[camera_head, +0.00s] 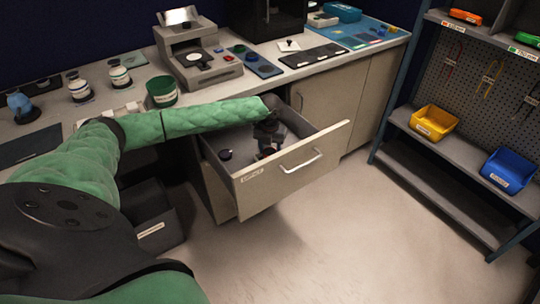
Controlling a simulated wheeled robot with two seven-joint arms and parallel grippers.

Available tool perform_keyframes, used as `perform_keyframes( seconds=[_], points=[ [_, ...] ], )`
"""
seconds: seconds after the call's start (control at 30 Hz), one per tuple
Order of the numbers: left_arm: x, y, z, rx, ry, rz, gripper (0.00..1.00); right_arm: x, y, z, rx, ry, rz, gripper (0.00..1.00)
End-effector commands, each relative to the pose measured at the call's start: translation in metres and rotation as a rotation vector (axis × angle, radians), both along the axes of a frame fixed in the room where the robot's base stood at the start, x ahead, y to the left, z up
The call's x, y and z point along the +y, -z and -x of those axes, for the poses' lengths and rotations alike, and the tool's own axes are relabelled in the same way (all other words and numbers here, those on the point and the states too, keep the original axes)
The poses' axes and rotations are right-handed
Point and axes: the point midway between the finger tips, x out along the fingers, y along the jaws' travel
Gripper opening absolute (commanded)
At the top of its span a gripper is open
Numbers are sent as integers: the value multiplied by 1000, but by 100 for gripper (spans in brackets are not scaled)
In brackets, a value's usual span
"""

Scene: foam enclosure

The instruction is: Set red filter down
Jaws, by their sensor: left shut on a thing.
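My left gripper (268,149) reaches from the left over the counter and points down into the open drawer (290,179). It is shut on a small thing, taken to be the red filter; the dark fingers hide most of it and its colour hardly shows. I cannot tell whether it touches the drawer floor. A small dark round piece (225,154) lies in the drawer, left of the gripper. My right gripper is not in view.
The grey counter (130,93) carries a bench device (198,58), a green tub (161,91), white jars (120,75) and flat trays (312,56). A shelf rack at right holds a yellow bin (434,122) and a blue bin (508,170). The floor in front is clear.

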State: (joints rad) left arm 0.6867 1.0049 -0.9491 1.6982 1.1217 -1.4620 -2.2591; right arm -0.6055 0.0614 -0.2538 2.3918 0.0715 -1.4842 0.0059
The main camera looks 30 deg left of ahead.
Motion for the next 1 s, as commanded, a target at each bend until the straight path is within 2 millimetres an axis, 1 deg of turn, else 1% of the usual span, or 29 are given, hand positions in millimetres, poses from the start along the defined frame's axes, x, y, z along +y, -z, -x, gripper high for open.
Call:
perform_keyframes(
  seconds=[0.17, 0.33, 0.43, 0.7, 0.73, 0.83, 1.0],
  points=[
    [-1, 17, 1, 3, 1, 0, 27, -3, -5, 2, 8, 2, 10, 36],
    [0, 36, 0, 1, 0, -1, 27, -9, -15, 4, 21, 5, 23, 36],
    [0, 39, 0, 0, 0, 0, 27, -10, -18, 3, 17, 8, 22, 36],
    [-1, 41, 0, 1, 0, 0, 27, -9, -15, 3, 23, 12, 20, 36],
    [-1, 42, 0, 1, 0, 0, 52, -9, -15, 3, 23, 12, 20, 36],
    [-1, 41, 0, 0, 0, 0, 71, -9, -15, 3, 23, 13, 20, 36],
    [-1, 41, 0, 0, 0, -1, 71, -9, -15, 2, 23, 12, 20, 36]
  ],
)
